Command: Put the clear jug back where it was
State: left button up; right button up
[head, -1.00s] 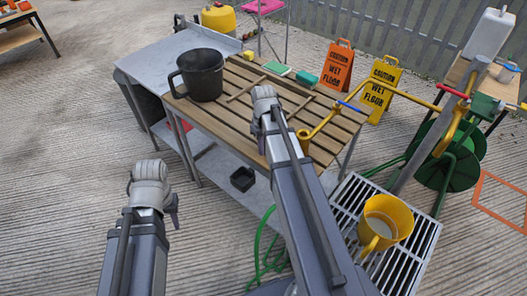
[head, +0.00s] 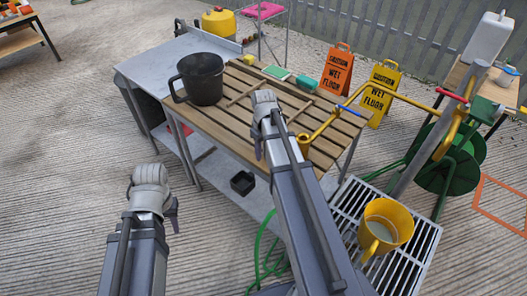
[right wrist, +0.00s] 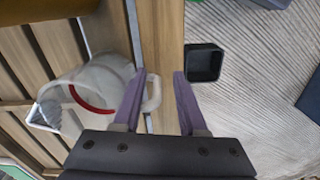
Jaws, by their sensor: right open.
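The clear jug (right wrist: 105,80) shows in the right wrist view on the slatted wooden table top, with a red ring on it. Its pale handle (right wrist: 153,92) lies between the two fingers of my right gripper (right wrist: 156,95), which are apart. I cannot tell whether a finger touches it. In the head view my right gripper (head: 264,108) is over the slatted table (head: 225,115) and the jug is hidden behind it. My left gripper (head: 152,185) hangs over the floor left of the table; its fingers are mostly hidden.
A black bucket (head: 200,80) stands on the table's left part. A yellow pipe (head: 325,125) reaches over the table's right side. A yellow bucket (head: 385,225) of liquid stands on a floor grate (head: 345,215). A small black box (head: 242,182) sits on the lower shelf.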

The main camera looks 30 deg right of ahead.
notch_tip(320, 180, up, 12)
jog(key=p, duration=1.2)
jog(key=shift+r, duration=0.1)
jog(key=s+a, duration=0.6)
jog(key=a, duration=0.6)
jog(key=s+a+n+h, duration=0.1)
jog(key=s+a, duration=0.6)
jog(key=a, duration=0.6)
jog(key=shift+s, duration=0.1)
jog(key=shift+d, duration=0.2)
